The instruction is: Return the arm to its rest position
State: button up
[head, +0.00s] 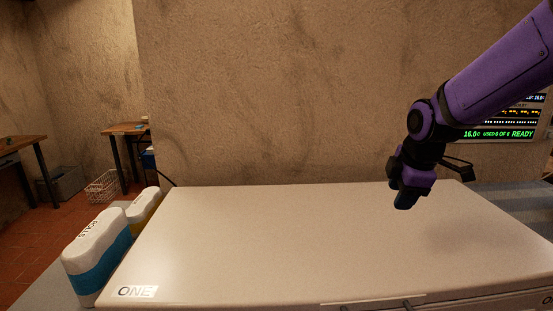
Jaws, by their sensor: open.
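My purple and black arm comes in from the upper right in the head view. My gripper (405,196) hangs over the right part of a white-topped surface (250,235), pointing down and apart from it. It is open, and nothing shows between its fingers. The fingers are small and dark in this view. No preserve jar shows clearly.
Two rounded containers, one white and blue (98,262) and one white and yellow (145,212), stand left of the surface. A lit display (500,133) is on the right behind my arm. A wire basket (103,187) and wooden tables stand far left. The white top is clear.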

jog(key=s+r+m, duration=0.4)
jog(key=s+m, duration=0.4)
jog(key=s, duration=0.3)
jog(key=s+r+m+t, duration=0.1)
jog(key=s+r+m, duration=0.3)
jog(key=s+m, duration=0.4)
jog(key=shift+s+d+r, duration=0.2)
jog(key=shift+s+d, duration=0.1)
jog(key=shift+s, duration=1.05)
